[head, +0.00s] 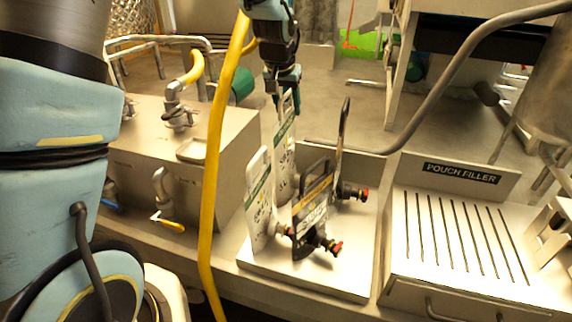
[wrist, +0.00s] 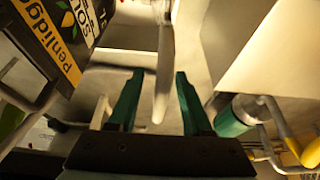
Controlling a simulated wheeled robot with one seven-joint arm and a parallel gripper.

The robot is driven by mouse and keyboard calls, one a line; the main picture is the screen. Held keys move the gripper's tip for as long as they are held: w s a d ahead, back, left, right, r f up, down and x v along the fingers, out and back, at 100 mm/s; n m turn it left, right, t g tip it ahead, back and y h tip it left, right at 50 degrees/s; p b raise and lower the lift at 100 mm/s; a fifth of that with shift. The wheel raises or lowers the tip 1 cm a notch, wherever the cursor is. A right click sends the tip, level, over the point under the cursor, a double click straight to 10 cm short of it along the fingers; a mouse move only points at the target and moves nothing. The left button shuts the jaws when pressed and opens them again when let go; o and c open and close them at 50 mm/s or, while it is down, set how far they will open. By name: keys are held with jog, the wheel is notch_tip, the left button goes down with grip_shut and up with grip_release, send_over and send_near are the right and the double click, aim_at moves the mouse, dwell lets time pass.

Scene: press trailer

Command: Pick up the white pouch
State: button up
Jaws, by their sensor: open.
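Two white pouches with green bands and dark print stand upright on the pale tray (head: 310,279) in the head view. One white pouch (head: 258,205) is at the front left; the other (head: 284,150) is behind it. My gripper (head: 284,95) points down at the top of the rear white pouch, overlapping it in the head view. In the wrist view my green fingers (wrist: 157,78) are open, with a thin white edge (wrist: 164,60) between them, likely this pouch seen edge-on. I cannot tell whether either finger touches it.
A black pouch with a yellow band (head: 313,205) and another pouch (head: 342,135), nearly edge-on, stand close to the right. Red-tipped spouts stick out there. A steel box (head: 232,160) is at left, a yellow hose (head: 212,165) in front, and the pouch filler (head: 455,235) at right.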

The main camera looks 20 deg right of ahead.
grip_shut()
dwell(1.4)
